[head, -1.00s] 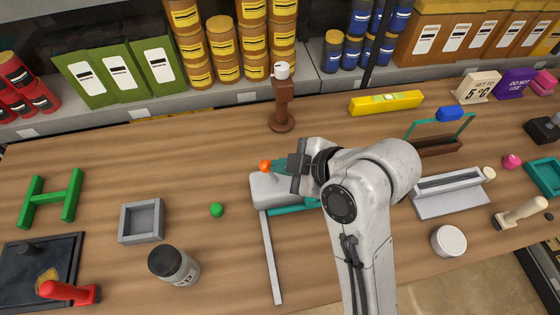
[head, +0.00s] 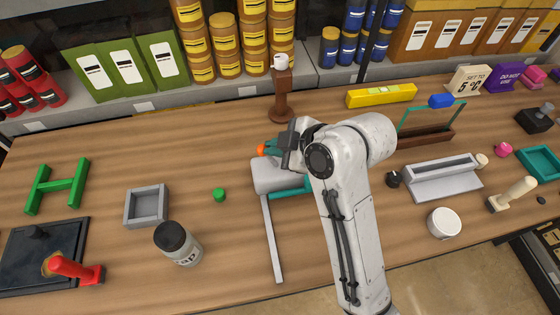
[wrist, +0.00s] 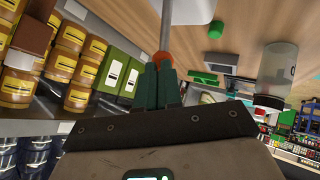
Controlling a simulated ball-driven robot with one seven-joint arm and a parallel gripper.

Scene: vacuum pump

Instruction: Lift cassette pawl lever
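The grey-white device (head: 280,174) with teal parts lies on the bench in the head view, partly hidden by my arm. An orange knob (head: 262,150) shows at its upper left. In the wrist view the orange knob (wrist: 163,58) sits on the end of a grey rod (wrist: 166,25) that runs to the pale body (wrist: 188,10). My gripper (head: 271,148) is at the knob, and its dark green fingers (wrist: 160,72) are close together with their tips on it. They look shut on the knob, though the contact is partly hidden.
A brown post (head: 282,98) with a white top stands behind the device. A grey bar (head: 270,240) lies in front. A green button (head: 218,194), a grey square tray (head: 132,220) and a jar (head: 178,243) are to the left. A black knob (head: 393,179) stands right of my arm.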

